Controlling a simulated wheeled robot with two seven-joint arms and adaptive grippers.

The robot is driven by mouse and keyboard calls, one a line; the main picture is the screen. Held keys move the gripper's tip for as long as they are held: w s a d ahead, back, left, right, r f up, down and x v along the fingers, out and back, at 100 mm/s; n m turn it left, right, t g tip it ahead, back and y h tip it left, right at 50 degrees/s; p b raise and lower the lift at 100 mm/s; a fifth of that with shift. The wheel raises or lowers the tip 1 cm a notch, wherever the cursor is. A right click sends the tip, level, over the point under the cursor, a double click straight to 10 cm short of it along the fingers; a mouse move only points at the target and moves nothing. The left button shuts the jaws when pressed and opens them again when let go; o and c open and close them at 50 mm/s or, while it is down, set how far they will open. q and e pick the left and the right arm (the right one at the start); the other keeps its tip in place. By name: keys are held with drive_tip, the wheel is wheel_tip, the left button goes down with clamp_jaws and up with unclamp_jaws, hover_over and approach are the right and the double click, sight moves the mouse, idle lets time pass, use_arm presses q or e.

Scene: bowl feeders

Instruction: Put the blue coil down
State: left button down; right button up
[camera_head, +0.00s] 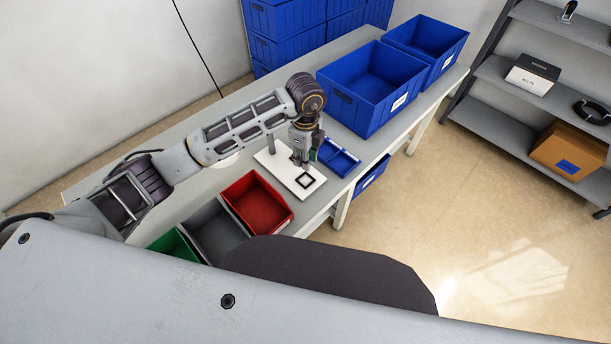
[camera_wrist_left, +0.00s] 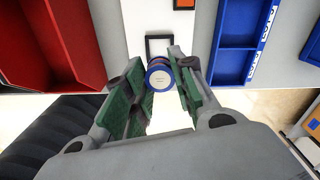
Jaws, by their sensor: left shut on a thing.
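My left gripper (camera_wrist_left: 160,88) is shut on the blue coil (camera_wrist_left: 159,75), a small round piece with a blue rim and a pale end face, held between the green finger pads in the left wrist view. In the head view my left gripper (camera_head: 301,163) points down over a white board (camera_head: 272,163). The board has a black square outline (camera_head: 306,181), which lies just beyond the coil in the wrist view (camera_wrist_left: 148,46). The coil is too small to make out in the head view. I cannot tell whether it touches the board. My right gripper is not in view.
A red bin (camera_head: 257,203), a grey bin (camera_head: 213,232) and a green bin (camera_head: 174,245) stand left of the board. A small blue divided tray (camera_head: 338,158) lies on its right. Large blue crates (camera_head: 372,88) stand at the table's back right. An orange patch (camera_wrist_left: 184,4) shows on the board.

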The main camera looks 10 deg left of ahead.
sight(306, 181)
use_arm(q)
drive_tip(key=shift+f, duration=1.8)
drive_tip(key=shift+f, duration=2.5)
drive_tip(key=shift+f, duration=0.15)
drive_tip(key=c, duration=1.2)
unclamp_jaws()
wheel_tip(306, 181, up, 12)
drive_tip(key=shift+r, duration=0.15)
drive_tip(key=shift+s, duration=0.1)
